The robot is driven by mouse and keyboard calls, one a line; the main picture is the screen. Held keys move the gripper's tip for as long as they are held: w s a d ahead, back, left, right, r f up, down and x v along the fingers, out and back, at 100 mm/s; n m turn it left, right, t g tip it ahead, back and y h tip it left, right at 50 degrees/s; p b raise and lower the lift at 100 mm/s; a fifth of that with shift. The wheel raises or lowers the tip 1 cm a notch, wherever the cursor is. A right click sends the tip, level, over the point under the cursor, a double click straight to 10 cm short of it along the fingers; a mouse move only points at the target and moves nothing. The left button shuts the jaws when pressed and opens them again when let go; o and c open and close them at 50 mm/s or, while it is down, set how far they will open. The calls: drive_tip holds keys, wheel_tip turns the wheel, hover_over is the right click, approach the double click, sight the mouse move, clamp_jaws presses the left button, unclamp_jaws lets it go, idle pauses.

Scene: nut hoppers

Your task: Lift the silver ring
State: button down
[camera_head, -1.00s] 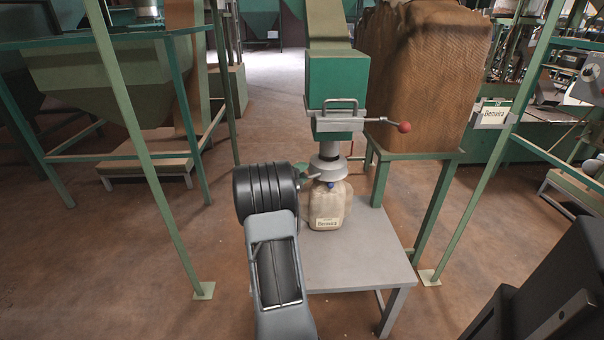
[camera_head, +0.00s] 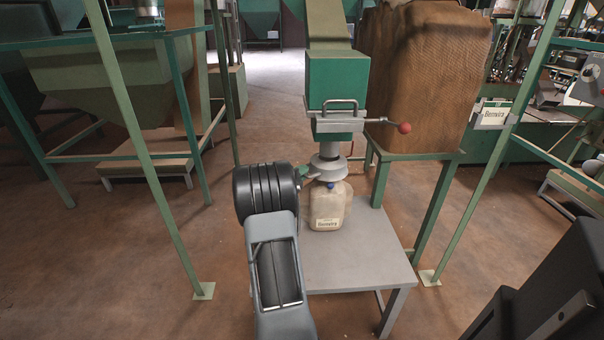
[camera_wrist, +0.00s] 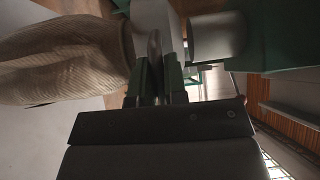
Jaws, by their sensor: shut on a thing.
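The silver ring (camera_head: 327,172) sits around the lower end of the grey spout under the green hopper outlet (camera_head: 337,80). It also shows edge-on between my fingers in the wrist view (camera_wrist: 155,48). A beige sack-like container (camera_head: 327,208) with a name label stands on the grey table below the ring. The far side of the ring is hidden.
The grey table (camera_head: 365,262) carries the container and has free room in front. A lever with a red knob (camera_head: 404,127) sticks out right of the outlet. A large brown sack (camera_head: 425,75) stands behind right. Green posts (camera_head: 160,190) flank the place.

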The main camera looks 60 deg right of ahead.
wheel_tip(320, 180, up, 8)
drive_tip(key=shift+p, duration=1)
drive_tip(key=c, duration=1.4)
unclamp_jaws()
drive_tip(key=shift+r, duration=0.1)
drive_tip(key=shift+o, duration=1.2)
drive_tip(key=shift+a+f, duration=0.1)
drive_tip(key=shift+f, duration=0.1)
drive_tip(key=w+a+p, duration=0.1)
drive_tip(key=w+a, duration=0.1)
drive_tip(key=a, duration=1.1)
drive_tip(key=shift+w+a+f, duration=0.2)
drive_tip(key=shift+f, duration=0.05)
